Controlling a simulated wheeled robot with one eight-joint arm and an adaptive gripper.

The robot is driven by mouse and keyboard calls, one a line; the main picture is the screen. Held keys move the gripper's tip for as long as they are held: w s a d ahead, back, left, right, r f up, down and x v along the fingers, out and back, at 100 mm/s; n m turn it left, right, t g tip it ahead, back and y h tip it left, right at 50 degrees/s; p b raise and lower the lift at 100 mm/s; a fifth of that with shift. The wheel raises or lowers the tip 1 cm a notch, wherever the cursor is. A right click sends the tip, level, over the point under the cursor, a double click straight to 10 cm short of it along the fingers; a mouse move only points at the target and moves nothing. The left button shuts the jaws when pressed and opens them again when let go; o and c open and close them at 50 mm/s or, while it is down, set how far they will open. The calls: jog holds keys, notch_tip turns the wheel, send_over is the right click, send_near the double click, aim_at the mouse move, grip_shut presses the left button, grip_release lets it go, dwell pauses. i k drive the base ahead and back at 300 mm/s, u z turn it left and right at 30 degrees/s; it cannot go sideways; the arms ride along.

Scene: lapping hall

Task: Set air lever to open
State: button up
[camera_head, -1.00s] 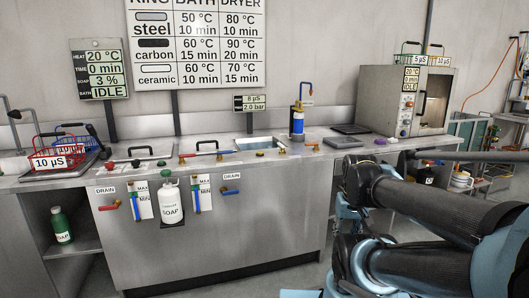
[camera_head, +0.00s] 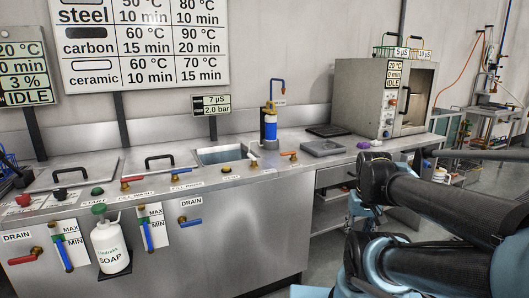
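Several small levers show on the steel bench (camera_head: 255,220). An orange-red lever (camera_head: 289,155) lies on the bench top, right of a blue cylinder (camera_head: 270,128); no label on it is readable, so I cannot tell whether it is the air lever. A red lever (camera_head: 132,180) and a blue lever (camera_head: 181,174) sit on the top near the front edge. A red drain lever (camera_head: 24,259) and a blue drain lever (camera_head: 190,222) are on the front panel. My arm reaches in from the right, apart from the levers; my gripper cannot be made out.
A soap bottle (camera_head: 110,245) hangs on the bench front. A small display (camera_head: 212,105) reads 7 µS and 2.0 bar. An open basin (camera_head: 222,156) and a grey tray (camera_head: 322,148) lie on top. An oven (camera_head: 370,95) stands at the back right. Floor is free in front.

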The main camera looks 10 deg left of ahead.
aim_at(293, 153)
jog(key=u, duration=0.4)
jog(key=i, duration=1.05)
jog(key=u, duration=0.65)
jog(key=k, duration=0.5)
jog(key=z, duration=0.3)
jog(key=i, duration=0.5)
jog(key=u, duration=0.45)
